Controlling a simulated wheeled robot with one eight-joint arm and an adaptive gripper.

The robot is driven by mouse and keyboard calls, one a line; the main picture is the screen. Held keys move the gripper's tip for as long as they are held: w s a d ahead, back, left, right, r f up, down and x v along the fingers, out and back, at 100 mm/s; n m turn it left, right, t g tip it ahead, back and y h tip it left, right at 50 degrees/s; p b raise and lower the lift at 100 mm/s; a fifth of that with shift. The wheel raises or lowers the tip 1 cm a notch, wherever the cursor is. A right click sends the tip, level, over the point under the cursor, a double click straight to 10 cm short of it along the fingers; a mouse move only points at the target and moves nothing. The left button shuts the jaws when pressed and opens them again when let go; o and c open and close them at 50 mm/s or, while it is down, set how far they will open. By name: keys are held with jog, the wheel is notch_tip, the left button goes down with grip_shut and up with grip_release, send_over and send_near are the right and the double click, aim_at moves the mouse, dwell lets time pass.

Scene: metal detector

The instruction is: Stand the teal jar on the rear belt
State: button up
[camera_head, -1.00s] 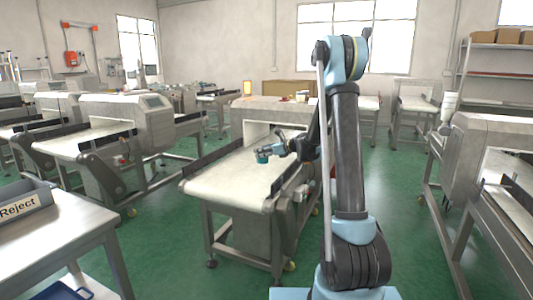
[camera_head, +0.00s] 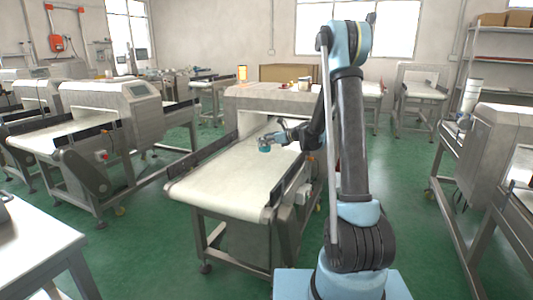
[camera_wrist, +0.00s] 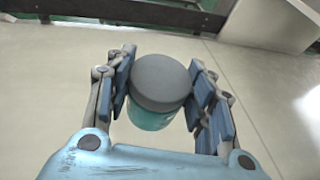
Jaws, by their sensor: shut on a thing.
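The teal jar (camera_head: 265,149) with a dark grey lid is held between the fingers of my gripper (camera_head: 268,140). In the wrist view the gripper (camera_wrist: 160,90) has its blue pads on both sides of the jar (camera_wrist: 151,117), and the lid faces the camera. The pale belt (camera_head: 228,182) of the metal detector ahead lies below the jar. The jar appears to be over the belt's far half, before the tunnel mouth. Whether it touches the belt is not clear.
The detector housing (camera_head: 272,98) stands behind the belt, with small containers (camera_head: 304,83) and an orange lamp (camera_head: 242,72) on top. Dark side rails (camera_head: 200,161) edge the belt. A white table (camera_head: 30,240) is at left, another conveyor (camera_head: 490,145) at right. Green floor lies between.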

jog(key=f, duration=0.1)
jog(key=a+f, duration=0.1)
jog(key=f, duration=0.1)
jog(key=shift+s+a+f, duration=0.25)
jog(key=shift+a+f, duration=0.05)
jog(key=shift+a, duration=0.1)
jog(key=shift+f, duration=2.1)
jog(key=o, duration=1.2)
jog(key=shift+s, duration=0.1)
